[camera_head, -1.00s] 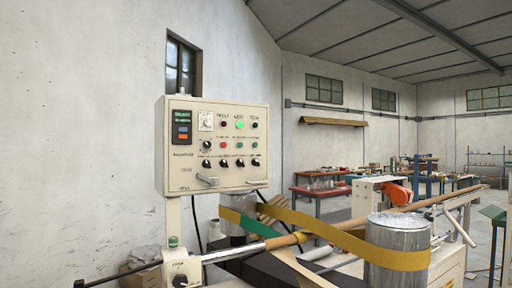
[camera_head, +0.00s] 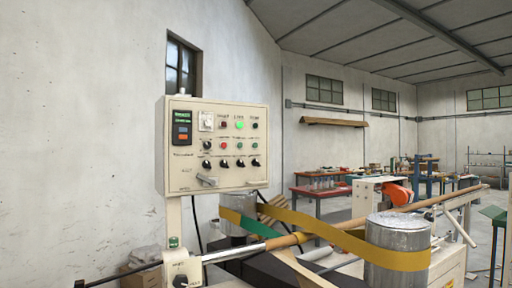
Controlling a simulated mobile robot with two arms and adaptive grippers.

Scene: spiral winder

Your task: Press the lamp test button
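A cream control panel (camera_head: 216,178) stands left of centre on a post. It carries a small digital display (camera_head: 182,127), several lamps with a green one (camera_head: 239,125) lit, a row of small buttons, and a row of black knobs (camera_head: 223,163). A red button (camera_head: 223,146) sits in the middle row. The labels are too small to read, so I cannot tell which one is the lamp test button. Neither of my grippers is in view.
Below the panel a long rod (camera_head: 222,255) crosses the winder, with a yellow belt (camera_head: 330,235) around metal drums (camera_head: 398,240). Work tables (camera_head: 320,193) stand behind. The space before the panel is clear.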

